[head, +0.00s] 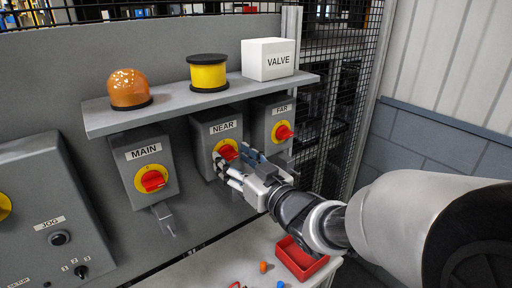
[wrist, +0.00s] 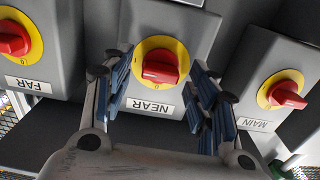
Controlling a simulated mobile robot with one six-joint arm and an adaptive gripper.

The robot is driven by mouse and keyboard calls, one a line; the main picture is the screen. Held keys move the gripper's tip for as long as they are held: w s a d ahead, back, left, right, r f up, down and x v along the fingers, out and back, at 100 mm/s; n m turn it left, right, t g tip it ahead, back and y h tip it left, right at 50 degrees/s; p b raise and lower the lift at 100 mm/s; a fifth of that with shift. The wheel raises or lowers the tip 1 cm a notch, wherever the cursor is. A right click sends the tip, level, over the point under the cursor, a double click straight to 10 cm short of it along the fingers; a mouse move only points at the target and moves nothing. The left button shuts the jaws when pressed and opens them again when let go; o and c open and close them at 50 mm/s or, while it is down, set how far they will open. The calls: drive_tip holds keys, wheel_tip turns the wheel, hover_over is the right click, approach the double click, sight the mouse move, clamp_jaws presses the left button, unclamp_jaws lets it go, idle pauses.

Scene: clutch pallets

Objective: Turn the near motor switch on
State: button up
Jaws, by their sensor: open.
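The near motor switch is a grey box (head: 205,135) labelled NEAR, with a red knob on a yellow disc. It hangs under the shelf between the MAIN and FAR boxes. In the wrist view its red knob (wrist: 160,68) shows whole, with its handle lying roughly across the picture. My gripper (head: 238,168) is right in front of the box and partly hides the knob in the head view. In the wrist view my gripper (wrist: 162,85) is open, with one blue-padded finger on each side of the knob. I see gaps between the fingers and the knob.
The MAIN switch (head: 153,180) is to the left, with a small grey bracket below it. The FAR switch (head: 284,132) is close on the right. Above, the shelf (head: 115,117) holds an orange lamp, a yellow spool and a VALVE box. A red tray (head: 300,262) lies below.

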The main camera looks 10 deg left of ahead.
drive_tip(key=v, duration=1.1)
drive_tip(key=shift+s, duration=0.15)
drive_tip(key=shift+d, duration=0.1)
drive_tip(key=s+d+f+m+h, duration=0.15)
drive_tip(key=d+m+h, duration=0.25)
drive_tip(key=d+h, duration=0.45)
drive_tip(key=d+f+m+h, duration=0.25)
drive_tip(key=d+h, duration=0.25)
drive_tip(key=d, duration=0.6)
drive_tip(key=s+d+f+m+g, duration=0.1)
drive_tip(key=s+f+g, duration=0.1)
drive_tip(key=s, duration=0.7)
drive_tip(key=s+d+f+m+g, duration=0.2)
drive_tip(key=s+g, duration=0.3)
drive_tip(key=s, duration=0.4)
drive_tip(key=shift+s+f, duration=0.25)
drive_tip(key=shift+f, duration=0.35)
